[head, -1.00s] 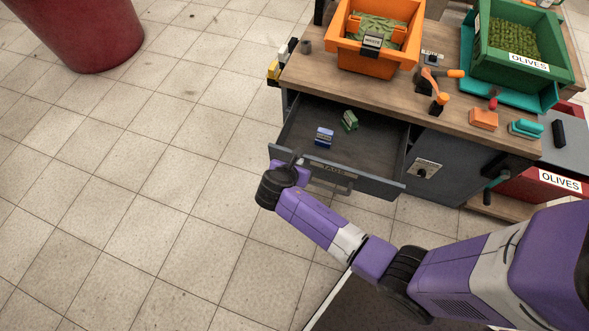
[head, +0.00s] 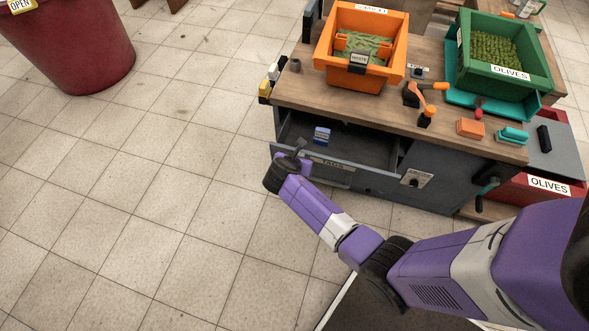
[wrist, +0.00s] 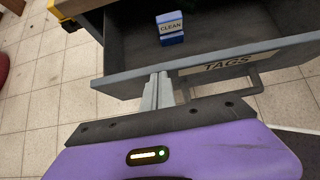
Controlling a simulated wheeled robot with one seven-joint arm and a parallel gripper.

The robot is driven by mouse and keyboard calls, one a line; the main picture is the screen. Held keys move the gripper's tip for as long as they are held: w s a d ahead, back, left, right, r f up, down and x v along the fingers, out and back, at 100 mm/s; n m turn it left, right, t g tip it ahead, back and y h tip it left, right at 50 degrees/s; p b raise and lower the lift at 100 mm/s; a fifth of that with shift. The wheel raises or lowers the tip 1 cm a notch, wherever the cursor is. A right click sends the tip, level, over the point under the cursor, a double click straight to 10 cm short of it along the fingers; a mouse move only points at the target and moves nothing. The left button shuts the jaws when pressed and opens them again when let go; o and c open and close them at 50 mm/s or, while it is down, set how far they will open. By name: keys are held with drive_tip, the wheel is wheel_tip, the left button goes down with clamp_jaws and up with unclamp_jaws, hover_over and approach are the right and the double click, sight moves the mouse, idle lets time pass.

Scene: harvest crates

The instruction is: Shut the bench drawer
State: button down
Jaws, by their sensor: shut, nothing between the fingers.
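The bench drawer (head: 340,170) is partly open under the wooden bench top, with a grey front labelled TAGS and a bar handle. In the wrist view the drawer front (wrist: 215,64) crosses the picture, with the handle (wrist: 240,85) at its right. My gripper (head: 297,150) is at the left end of the drawer front. In the wrist view my gripper's closed fingers (wrist: 158,90) meet the front left of the TAGS label, apart from the handle.
The bench top (head: 300,90) holds an orange crate (head: 335,70), a green OLIVES crate (head: 500,80), and several small tools and blocks. A red bin (head: 80,50) stands at far left. Tiled floor (head: 150,220) in front and left is clear.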

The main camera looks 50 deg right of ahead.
drive_tip(key=w+d, duration=0.2)
drive_tip(key=d, duration=0.4)
drive_tip(key=w+d+b, duration=0.1)
drive_tip(key=w+d, duration=0.1)
drive_tip(key=d, duration=0.5)
drive_tip(key=shift+w, duration=0.3)
drive_tip(key=shift+a, duration=0.15)
